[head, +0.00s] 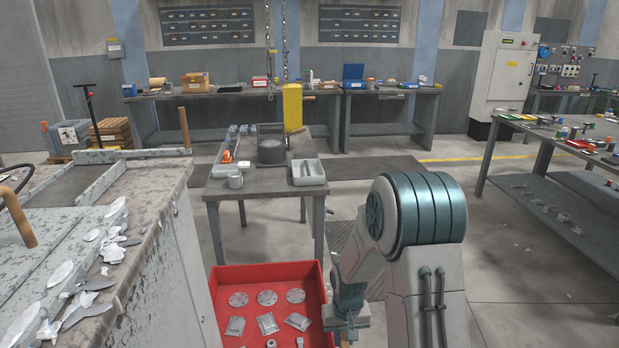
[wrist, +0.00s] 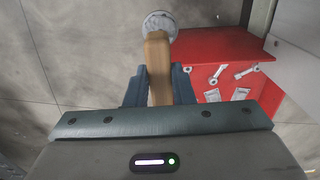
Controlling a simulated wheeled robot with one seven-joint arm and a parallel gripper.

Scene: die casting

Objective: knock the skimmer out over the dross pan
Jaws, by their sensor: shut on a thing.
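My gripper (wrist: 157,82) is shut on the wooden handle of the skimmer (wrist: 157,52) in the wrist view. The handle points away from me, and a round grey, speckled head (wrist: 160,23) shows at its far end, above the floor and left of a red bin. Whether anything clings to the head is too small to tell. In the head view my arm reaches down beside the red bin, and the skimmer is not seen there. I cannot tell which container is the dross pan.
The red bin (head: 262,273) on the floor holds several metal castings.

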